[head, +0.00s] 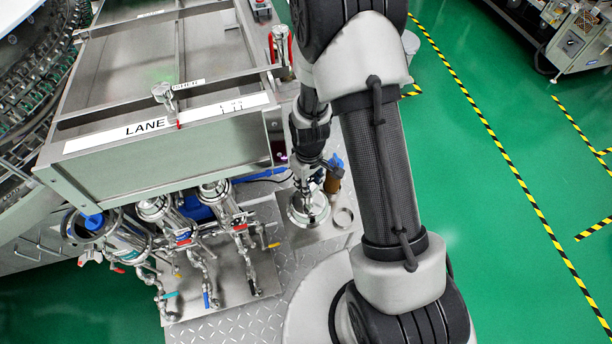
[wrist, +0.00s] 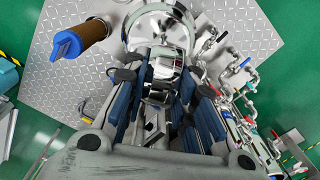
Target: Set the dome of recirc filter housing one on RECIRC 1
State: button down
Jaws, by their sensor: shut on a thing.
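The dome (head: 308,211) is a shiny metal bell with a wide round rim. It is upright below my gripper (head: 308,167), near the right end of the housing row. In the wrist view my gripper (wrist: 165,90) is shut on the dome's (wrist: 160,22) narrow metal upper part. I cannot tell whether its rim touches the surface below. Three metal filter housings stand under the lane cabinet. No RECIRC 1 label is readable.
A brown filter cartridge with a blue cap (wrist: 66,45) stands close beside the dome. A metal ring (head: 343,217) lies right of the dome. Valves and pipes (head: 205,285) stand before the housings. The steel lane cabinet (head: 160,150) overhangs them. Green floor is open to the right.

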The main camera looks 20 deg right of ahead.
aim_at(90, 255)
jog(key=k+j, duration=0.3)
jog(key=j, duration=0.15)
jog(key=k+j, duration=0.1)
jog(key=j, duration=0.25)
jog(key=k+j, duration=0.15)
jog(key=j, duration=0.15)
jog(key=k+j, duration=0.15)
jog(key=j, duration=0.2)
jog(key=i+j, duration=0.1)
jog(key=j, duration=1.05)
jog(key=i+j, duration=0.15)
jog(key=j, duration=0.4)
